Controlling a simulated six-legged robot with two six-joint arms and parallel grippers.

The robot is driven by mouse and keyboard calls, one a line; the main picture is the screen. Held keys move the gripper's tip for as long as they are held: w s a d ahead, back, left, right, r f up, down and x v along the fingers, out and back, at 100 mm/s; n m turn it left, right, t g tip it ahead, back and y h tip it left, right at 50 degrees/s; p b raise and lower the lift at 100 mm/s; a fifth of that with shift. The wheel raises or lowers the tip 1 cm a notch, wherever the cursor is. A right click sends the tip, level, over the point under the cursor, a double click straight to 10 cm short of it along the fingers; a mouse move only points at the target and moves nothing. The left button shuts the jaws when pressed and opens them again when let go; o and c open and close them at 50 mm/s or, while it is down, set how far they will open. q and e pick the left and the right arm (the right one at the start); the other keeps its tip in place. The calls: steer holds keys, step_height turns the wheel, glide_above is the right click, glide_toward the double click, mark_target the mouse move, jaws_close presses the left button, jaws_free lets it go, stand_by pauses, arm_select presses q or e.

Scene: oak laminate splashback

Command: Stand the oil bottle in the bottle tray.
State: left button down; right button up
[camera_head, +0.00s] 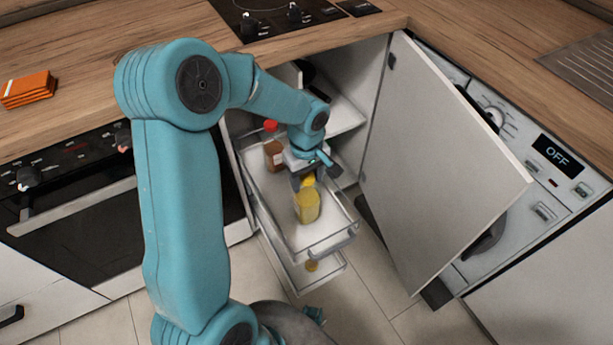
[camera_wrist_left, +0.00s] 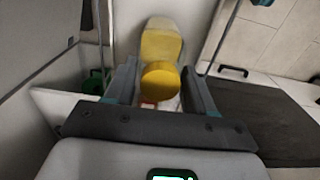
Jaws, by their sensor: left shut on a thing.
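The oil bottle (camera_head: 307,207), yellow with a yellow cap, is below my left gripper (camera_head: 306,180) in the head view. My left gripper is shut on the bottle near its cap. In the left wrist view the bottle (camera_wrist_left: 162,42) shows between the fingers, its round cap (camera_wrist_left: 160,80) nearest the camera. The bottle tray (camera_head: 290,233) appears as the white-floored upper pull-out with clear sides. The bottle is over its front part and looks about upright; I cannot tell whether its base touches the floor. My right gripper is not in view.
A brown jar (camera_head: 273,155) with a red lid stands farther back in the upper tray. A lower pull-out (camera_head: 325,277) is below it. The open cabinet door (camera_head: 440,160) stands close on the right, before the washing machine (camera_head: 540,150). Orange cloths (camera_head: 28,89) lie on the worktop.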

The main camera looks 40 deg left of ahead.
arm_select(q)
steer(key=shift+c, duration=1.9)
jaws_free()
steer(key=shift+r+p, duration=0.3)
steer(key=shift+r, duration=0.1)
step_height(320, 180, up, 11)
steer(key=p, duration=0.2)
steer(key=shift+r, duration=0.15)
